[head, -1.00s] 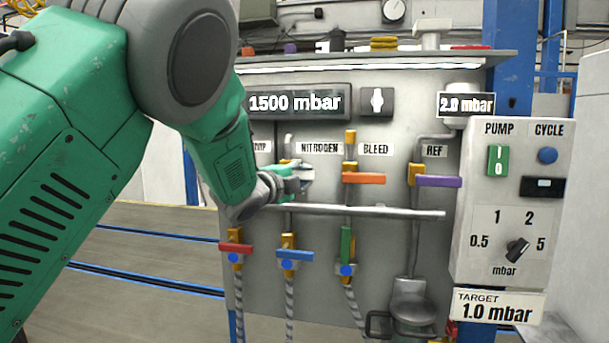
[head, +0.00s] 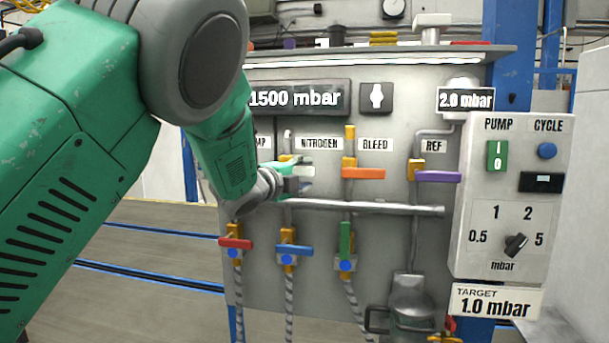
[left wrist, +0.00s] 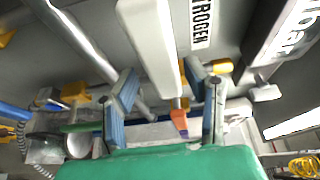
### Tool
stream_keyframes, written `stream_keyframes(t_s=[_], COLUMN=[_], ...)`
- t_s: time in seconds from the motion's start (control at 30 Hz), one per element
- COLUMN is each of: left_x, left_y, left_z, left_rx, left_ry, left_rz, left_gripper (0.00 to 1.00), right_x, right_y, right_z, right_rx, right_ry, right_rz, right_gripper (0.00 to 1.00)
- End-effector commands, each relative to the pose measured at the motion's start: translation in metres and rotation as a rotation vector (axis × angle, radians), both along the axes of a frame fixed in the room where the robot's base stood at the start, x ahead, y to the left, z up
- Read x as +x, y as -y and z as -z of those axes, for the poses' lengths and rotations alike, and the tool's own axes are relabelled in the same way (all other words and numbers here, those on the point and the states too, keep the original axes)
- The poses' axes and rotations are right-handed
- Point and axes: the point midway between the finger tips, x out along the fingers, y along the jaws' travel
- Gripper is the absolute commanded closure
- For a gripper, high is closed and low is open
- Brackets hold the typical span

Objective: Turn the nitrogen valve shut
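The nitrogen valve sits under the NITROGEN label (head: 319,143) on the grey panel. In the head view it is mostly hidden by my left gripper (head: 297,179). In the left wrist view a white lever (left wrist: 153,45), beside the NITROGEN lettering, reaches between the two fingers of my left gripper (left wrist: 166,84). The fingers are apart, one on each side of the lever. A gap shows on the right finger's side; I cannot tell whether the left finger touches it. My right gripper is in neither view.
The bleed valve's orange handle (head: 363,173) is just right of my gripper. A horizontal metal bar (head: 380,208) runs close below it. Red (head: 235,243), blue (head: 294,250) and green (head: 345,240) handles sit lower. The display (head: 297,98) reads 1500 mbar.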

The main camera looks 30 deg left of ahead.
Motion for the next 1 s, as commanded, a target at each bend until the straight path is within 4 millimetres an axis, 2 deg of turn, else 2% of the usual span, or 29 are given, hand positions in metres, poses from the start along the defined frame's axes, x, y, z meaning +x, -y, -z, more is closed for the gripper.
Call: stream_keyframes(t_s=[0.17, 0.27, 0.37, 0.7, 0.83, 1.0], left_x=[-0.001, -0.009, -0.024, -0.093, -0.109, -0.117], left_y=[-0.001, -0.002, -0.005, -0.015, -0.018, -0.019], left_z=[-0.002, -0.003, -0.003, -0.001, -0.001, 0.000], left_rx=[-0.001, -0.001, -0.001, -0.001, -0.001, 0.000], left_ry=[0.004, 0.004, 0.004, 0.001, 0.001, -0.001], left_rz=[-0.001, -0.002, -0.002, -0.002, -0.001, 0.000], left_gripper=[0.59, 0.59, 0.59, 0.59, 0.59, 0.59], right_x=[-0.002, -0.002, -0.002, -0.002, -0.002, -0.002], right_y=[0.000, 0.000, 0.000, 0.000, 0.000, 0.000], right_z=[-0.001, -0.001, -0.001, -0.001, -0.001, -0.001], right_rx=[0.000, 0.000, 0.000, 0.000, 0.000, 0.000], right_ry=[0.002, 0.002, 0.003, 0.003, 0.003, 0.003], right_rz=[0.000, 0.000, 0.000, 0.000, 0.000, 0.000], right_gripper=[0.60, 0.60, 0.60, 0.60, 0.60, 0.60])
